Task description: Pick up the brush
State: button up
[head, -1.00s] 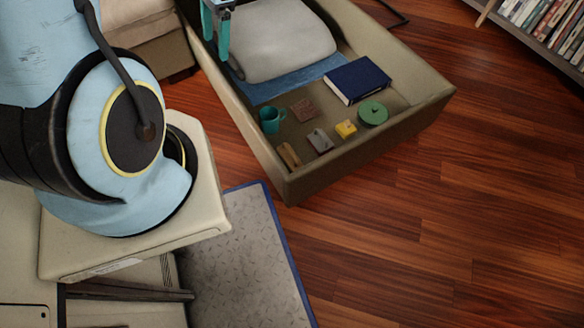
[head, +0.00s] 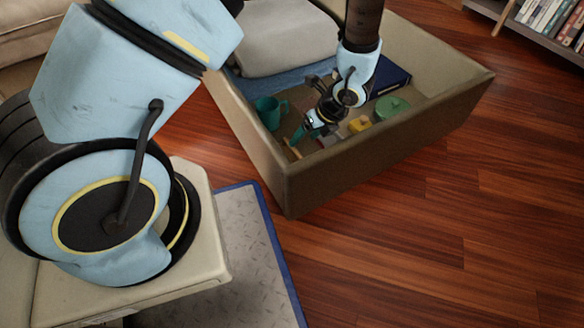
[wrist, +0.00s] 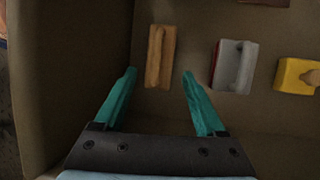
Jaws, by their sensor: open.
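A tan wooden block-like thing (wrist: 160,56), which looks like the brush, lies on the floor of a low open box. Its bristles cannot be made out. In the head view, the tan brush (head: 292,150) shows in part below my gripper (head: 306,132), near the box's front left corner. In the wrist view, my gripper (wrist: 159,73) is open and empty, its two teal fingers apart. The brush appears between and just beyond the fingertips, slightly left of the middle. I cannot tell how high the fingers are above it.
A grey block with a red edge (wrist: 234,66) and a yellow block (wrist: 297,76) lie right of the brush. A teal mug (head: 269,112), a green round thing (head: 391,107) and a blue book (head: 391,78) share the box (head: 384,160). The box's walls stand close by.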

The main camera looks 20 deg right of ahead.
aim_at(292, 154)
jog(key=shift+f+b, duration=0.3)
jog(key=shift+f, duration=0.55)
jog(key=b+x, duration=0.6)
jog(key=x, duration=0.4)
jog(key=shift+r+b, duration=0.1)
jog(key=shift+b, duration=0.2)
jog(key=shift+r, duration=0.1)
jog(key=shift+c, duration=0.4)
jog(key=c, duration=1)
notch_tip(292, 154, up, 10)
jog(key=p, duration=0.6)
